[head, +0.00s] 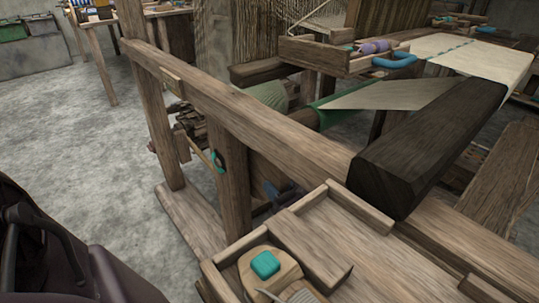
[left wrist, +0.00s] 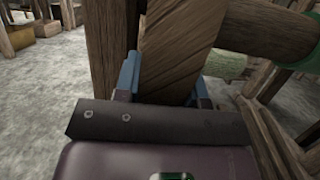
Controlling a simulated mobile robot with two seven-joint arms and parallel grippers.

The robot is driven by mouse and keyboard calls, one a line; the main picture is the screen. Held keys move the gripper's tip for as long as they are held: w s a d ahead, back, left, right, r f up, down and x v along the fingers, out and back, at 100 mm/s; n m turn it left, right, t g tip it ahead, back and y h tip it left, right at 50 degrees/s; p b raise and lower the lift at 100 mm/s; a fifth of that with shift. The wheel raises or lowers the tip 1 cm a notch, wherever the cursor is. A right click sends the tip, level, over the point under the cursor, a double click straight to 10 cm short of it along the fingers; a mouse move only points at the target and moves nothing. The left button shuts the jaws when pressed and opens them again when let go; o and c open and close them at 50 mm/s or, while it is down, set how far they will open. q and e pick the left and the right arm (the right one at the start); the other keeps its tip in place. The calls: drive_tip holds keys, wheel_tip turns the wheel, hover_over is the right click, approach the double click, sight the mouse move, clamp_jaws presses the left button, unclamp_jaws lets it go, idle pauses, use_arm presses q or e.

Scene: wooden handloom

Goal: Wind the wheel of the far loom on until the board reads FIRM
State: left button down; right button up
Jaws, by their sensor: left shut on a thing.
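In the left wrist view my left gripper (left wrist: 166,88) has its two blue fingers on either side of a brown wooden piece (left wrist: 168,50) and is shut on it. I cannot tell whether this piece belongs to the wheel. In the head view a dark blue form (head: 284,190), apparently part of my left gripper, shows low to the right of a loom post (head: 235,185). A small plate (head: 172,82) sits on the long rail; no reading is legible. Dark, uneven wooden parts (head: 190,125) show behind the rail; I cannot make out a whole wheel.
The long rail (head: 255,115) and a thick dark beam (head: 420,155) cross the head view. A wooden tray (head: 315,232) with a teal-topped block (head: 265,264) stands in front. A green roll (left wrist: 228,66) lies right of the gripper. Grey floor is open at left.

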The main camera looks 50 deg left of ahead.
sight(285, 184)
use_arm(q)
drive_tip(key=shift+d+r+h, duration=0.25)
drive_tip(key=shift+r+h, duration=0.05)
drive_tip(key=shift+r, duration=0.15)
drive_tip(key=shift+d+r+h+p, duration=0.1)
drive_tip(key=shift+r+h+p, duration=0.5)
drive_tip(key=shift+r+p, duration=0.25)
drive_tip(key=shift+d+r, duration=0.1)
drive_tip(key=shift+r, duration=0.05)
drive_tip(key=shift+h, duration=0.4)
use_arm(e)
drive_tip(key=shift+a+f+n+g, duration=0.1)
drive_tip(key=shift+a+n+g, duration=0.2)
drive_tip(key=shift+a+g, duration=0.35)
use_arm(q)
drive_tip(key=c, duration=0.7)
unclamp_jaws()
